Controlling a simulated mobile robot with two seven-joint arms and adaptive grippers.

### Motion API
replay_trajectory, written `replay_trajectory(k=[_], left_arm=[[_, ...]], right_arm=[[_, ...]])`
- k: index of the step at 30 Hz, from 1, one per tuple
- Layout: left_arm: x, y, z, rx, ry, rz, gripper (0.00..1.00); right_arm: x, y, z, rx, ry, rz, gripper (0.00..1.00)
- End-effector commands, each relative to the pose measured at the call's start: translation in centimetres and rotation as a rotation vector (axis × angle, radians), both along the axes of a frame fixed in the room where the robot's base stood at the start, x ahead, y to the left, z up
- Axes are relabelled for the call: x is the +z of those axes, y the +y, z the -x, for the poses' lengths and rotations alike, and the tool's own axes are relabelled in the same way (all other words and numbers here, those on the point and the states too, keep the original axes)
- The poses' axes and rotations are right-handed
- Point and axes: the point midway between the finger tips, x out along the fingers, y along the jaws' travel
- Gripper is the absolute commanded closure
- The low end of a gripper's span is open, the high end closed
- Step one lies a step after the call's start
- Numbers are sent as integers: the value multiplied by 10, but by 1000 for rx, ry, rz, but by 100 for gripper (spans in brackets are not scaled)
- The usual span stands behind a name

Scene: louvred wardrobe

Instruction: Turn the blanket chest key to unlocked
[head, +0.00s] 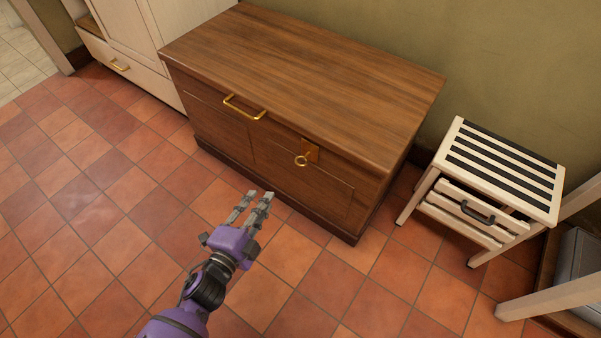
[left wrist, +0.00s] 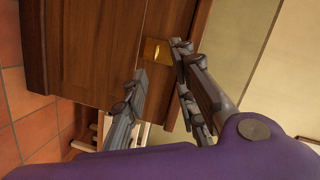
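The blanket chest (head: 300,75) is dark brown wood with its lid down, against the wall in the head view. A brass key (head: 302,160) with a ring-shaped bow sits in a brass lock plate on the chest's front, right of the middle. In the left wrist view the brass plate (left wrist: 156,52) shows beyond my fingers. My left gripper (head: 256,200) is open and empty, in front of the chest and short of the key, to its lower left in the head view. The left wrist view shows its two fingers (left wrist: 160,92) apart. My right gripper is not in view.
A brass handle (head: 244,111) sits on the chest's front edge, left of the key. A slatted stool with a drawer (head: 497,180) stands to the right. A pale wardrobe with a drawer (head: 125,65) stands at the left. The tiled floor in front is clear.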

Motion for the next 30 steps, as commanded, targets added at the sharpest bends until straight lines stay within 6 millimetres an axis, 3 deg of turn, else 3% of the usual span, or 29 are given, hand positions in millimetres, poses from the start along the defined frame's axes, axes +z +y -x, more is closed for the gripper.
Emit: replay_trajectory(k=[1,3,9,14,30], left_arm=[[-26,-11,-21,-48,-56,-46,74],[-33,-24,-45,-106,-137,-107,74],[-43,-50,-90,-212,-300,-228,74],[-41,-59,-104,-240,-349,-264,74],[-39,-101,-162,-241,-352,-265,74]], right_arm=[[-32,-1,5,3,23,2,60],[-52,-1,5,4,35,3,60],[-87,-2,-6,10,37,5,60],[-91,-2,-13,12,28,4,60],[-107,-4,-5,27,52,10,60]])
